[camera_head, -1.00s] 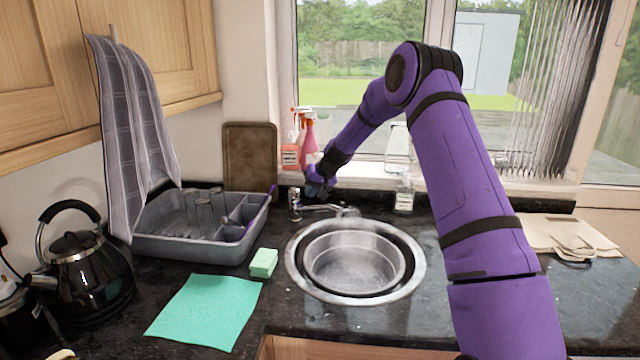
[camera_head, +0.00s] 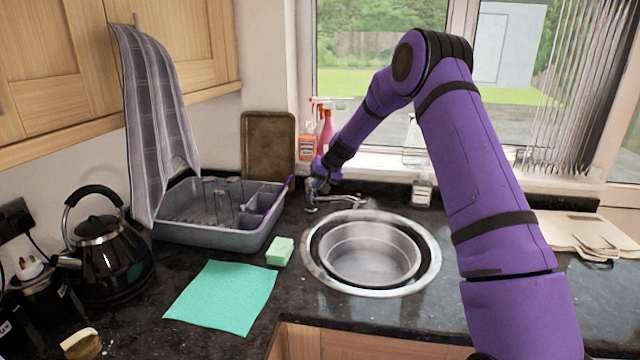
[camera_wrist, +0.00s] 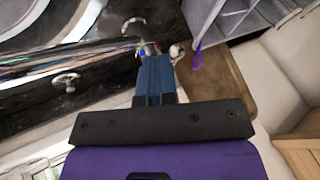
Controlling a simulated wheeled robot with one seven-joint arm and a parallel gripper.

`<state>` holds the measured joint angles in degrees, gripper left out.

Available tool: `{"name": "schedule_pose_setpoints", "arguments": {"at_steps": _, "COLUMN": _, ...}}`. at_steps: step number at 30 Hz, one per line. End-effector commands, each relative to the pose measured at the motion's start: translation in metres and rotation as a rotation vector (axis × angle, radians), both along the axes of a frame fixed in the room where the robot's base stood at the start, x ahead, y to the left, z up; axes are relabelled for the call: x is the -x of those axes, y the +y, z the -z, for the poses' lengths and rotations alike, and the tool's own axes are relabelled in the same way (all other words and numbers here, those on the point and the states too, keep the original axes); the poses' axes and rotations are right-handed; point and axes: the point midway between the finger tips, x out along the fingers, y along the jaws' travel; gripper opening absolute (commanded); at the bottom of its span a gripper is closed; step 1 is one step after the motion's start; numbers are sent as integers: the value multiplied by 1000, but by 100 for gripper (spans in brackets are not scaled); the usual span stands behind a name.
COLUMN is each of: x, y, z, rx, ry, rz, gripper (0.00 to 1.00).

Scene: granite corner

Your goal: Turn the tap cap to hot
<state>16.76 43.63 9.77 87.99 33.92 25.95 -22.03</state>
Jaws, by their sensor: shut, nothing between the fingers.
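The chrome tap (camera_head: 340,198) stands at the back left of the round sink, its spout reaching right toward the bowl. My gripper (camera_head: 316,188) is at the tap's left end and hides part of its body and cap. In the wrist view my gripper's blue fingers (camera_wrist: 151,56) are shut with nothing between them. Their tips are right by the tap's head (camera_wrist: 149,48), where small red and blue marks show. Whether they touch the cap I cannot tell. The shiny spout (camera_wrist: 70,58) runs left from there.
The steel sink (camera_head: 432,262) lies in the dark worktop. A grey dish rack (camera_head: 205,238) stands left of the tap. Spray bottles (camera_head: 308,145) are on the sill behind, and a clear bottle (camera_head: 421,193) is to the right. A green sponge (camera_head: 280,251) and cloth (camera_head: 222,297) lie in front.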

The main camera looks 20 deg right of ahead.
Motion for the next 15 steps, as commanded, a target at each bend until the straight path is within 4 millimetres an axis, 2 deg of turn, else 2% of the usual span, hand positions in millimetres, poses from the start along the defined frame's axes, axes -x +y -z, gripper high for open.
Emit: {"name": "schedule_pose_setpoints", "arguments": {"at_steps": 15, "x": -14, "y": 41, "z": 0, "rx": 4, "ry": -1, "rz": 353, "gripper": 0}}
